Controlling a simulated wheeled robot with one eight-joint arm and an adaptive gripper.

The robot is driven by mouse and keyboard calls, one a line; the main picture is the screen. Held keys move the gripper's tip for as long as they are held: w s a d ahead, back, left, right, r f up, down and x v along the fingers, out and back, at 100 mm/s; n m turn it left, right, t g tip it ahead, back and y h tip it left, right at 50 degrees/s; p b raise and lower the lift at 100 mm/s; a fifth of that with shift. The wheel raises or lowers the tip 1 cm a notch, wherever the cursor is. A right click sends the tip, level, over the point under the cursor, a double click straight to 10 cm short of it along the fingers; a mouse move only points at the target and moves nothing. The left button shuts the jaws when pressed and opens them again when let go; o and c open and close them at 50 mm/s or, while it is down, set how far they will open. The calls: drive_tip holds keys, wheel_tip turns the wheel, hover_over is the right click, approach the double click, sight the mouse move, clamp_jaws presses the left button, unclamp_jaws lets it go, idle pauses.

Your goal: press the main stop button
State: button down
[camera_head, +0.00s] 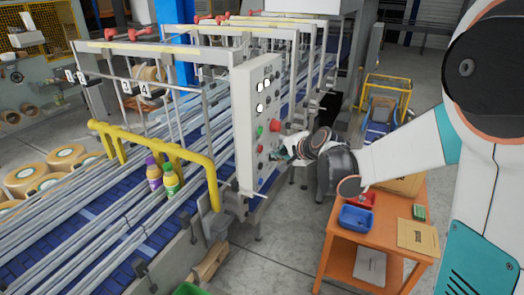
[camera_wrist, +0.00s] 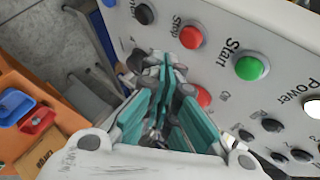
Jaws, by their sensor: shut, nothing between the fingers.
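A tall grey control panel (camera_head: 256,160) stands at the end of the conveyor and carries a column of buttons. A red button labelled "Stop" (camera_wrist: 191,37) sits between a green "Start" button (camera_wrist: 250,68) and a black one (camera_wrist: 145,13). A larger red button (camera_head: 275,125) juts out to the right of the column. In the wrist view a second red button (camera_wrist: 203,97) shows, partly hidden behind my fingers. My gripper (camera_head: 284,153) is shut and empty in front of the panel's lower half, its teal fingers close to the red buttons. Contact cannot be told.
An orange table (camera_head: 343,262) with a blue bin (camera_head: 356,218), a red bin and boxes stands below my arm. A yellow guard rail (camera_head: 160,150) and bottles are on the conveyor at left. The floor between panel and table is mostly clear.

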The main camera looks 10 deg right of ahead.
drive_tip(key=s+d, duration=0.2)
drive_tip(key=d, duration=0.1)
drive_tip(key=shift+s, duration=0.1)
idle(0.7)
drive_tip(key=s+a+f+n+g+h+b, duration=0.1)
drive_tip(key=s+f+n+b, duration=0.5)
drive_tip(key=s+f+b, duration=0.7)
drive_tip(key=s+a+f+n+g+h+b, duration=0.1)
drive_tip(key=s+f+n+g+h+b, duration=0.2)
drive_tip(key=s+f+b, duration=1)
drive_tip(key=s+n+b, duration=0.2)
drive_tip(key=s+n, duration=0.1)
drive_tip(key=s, duration=0.4)
drive_tip(key=shift+n, duration=0.3)
drive_tip(key=shift+f, duration=0.1)
